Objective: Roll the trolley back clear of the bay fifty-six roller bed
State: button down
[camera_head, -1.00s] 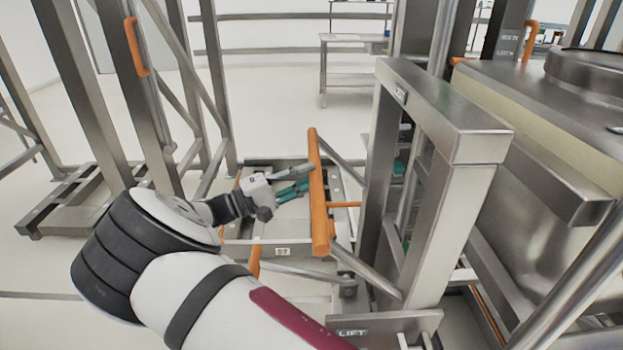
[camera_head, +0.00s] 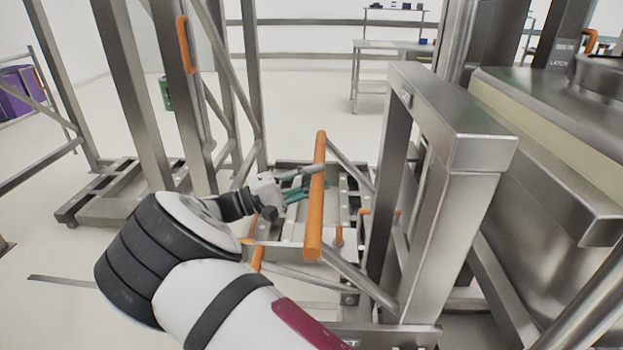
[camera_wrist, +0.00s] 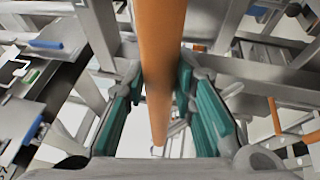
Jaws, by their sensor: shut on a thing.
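My gripper (camera_head: 305,186) is shut on the orange push bar (camera_head: 318,220) of the trolley. In the wrist view the orange bar (camera_wrist: 160,65) runs between the green finger pads of my gripper (camera_wrist: 160,110). The trolley's low steel frame (camera_head: 300,272) shows below and behind the bar, partly hidden by my arm and the bar. I cannot make out the roller bed of bay fifty-six for certain.
A steel lift frame (camera_head: 455,180) stands close to the right of the bar, with a large steel vessel (camera_head: 555,180) beyond it. Steel uprights (camera_head: 130,90) with a low base (camera_head: 105,205) stand at left. A bench (camera_head: 385,70) is at the back. Open floor (camera_head: 60,305) lies at lower left.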

jog(key=shift+w+d+r, duration=0.1)
jog(key=shift+d+r, duration=0.25)
jog(key=shift+d, duration=0.1)
jog(key=c, duration=1.3)
grip_release()
jog(key=shift+d, duration=0.1)
jog(key=shift+c, duration=0.2)
jog(key=shift+f, duration=0.15)
jog(key=shift+a, duration=0.2)
jog(key=shift+a+f, duration=0.1)
jog(key=shift+a, duration=0.15)
jog(key=v, duration=1.1)
jog(key=shift+a, duration=0.15)
